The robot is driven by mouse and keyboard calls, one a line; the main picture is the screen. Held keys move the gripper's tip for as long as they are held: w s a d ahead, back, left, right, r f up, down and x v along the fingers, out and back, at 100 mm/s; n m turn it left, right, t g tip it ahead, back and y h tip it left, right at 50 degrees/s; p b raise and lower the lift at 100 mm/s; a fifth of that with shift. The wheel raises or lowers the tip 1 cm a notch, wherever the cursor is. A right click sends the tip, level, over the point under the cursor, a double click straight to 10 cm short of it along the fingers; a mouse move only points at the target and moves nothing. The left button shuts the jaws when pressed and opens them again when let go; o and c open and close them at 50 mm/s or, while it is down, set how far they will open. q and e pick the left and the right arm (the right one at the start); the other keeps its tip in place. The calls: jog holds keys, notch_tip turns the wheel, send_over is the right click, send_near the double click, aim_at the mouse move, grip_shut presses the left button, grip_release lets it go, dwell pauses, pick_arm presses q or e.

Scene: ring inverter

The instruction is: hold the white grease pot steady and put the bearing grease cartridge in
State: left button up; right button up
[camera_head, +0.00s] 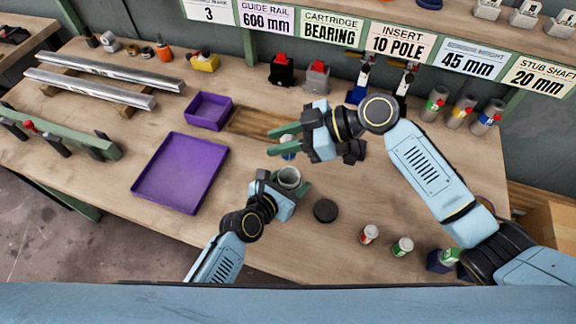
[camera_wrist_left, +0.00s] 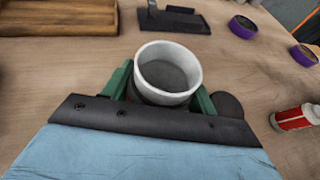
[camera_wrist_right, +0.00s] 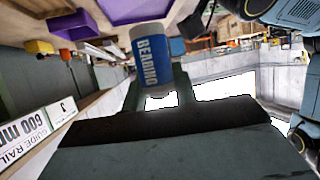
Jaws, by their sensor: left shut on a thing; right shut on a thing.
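The white grease pot (camera_head: 289,177) stands upright, open at the top, on the table. My left gripper (camera_head: 285,186) is shut around its sides. In the left wrist view the pot (camera_wrist_left: 168,75) sits between the green fingers, and its inside looks grey with no cartridge in it. My right gripper (camera_head: 286,134) is shut on the bearing grease cartridge (camera_head: 288,148), which is above the pot and mostly hidden by the fingers. In the right wrist view the cartridge (camera_wrist_right: 153,56) has a blue band reading BEARING.
A black round lid (camera_head: 325,210) lies right of the pot. A purple tray (camera_head: 181,172) and a smaller purple bin (camera_head: 208,111) lie to the left.

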aim_at(284, 170)
notch_tip(284, 170, down, 2)
jog(key=shift+d+f+m+t, duration=0.15)
jog(key=shift+m+t, duration=0.15)
jog(key=shift+t, duration=0.2)
notch_tip(284, 170, down, 8)
jog(key=shift+f, duration=0.15)
dwell(0.7)
jog(key=o, duration=1)
jog(key=shift+o, duration=0.2)
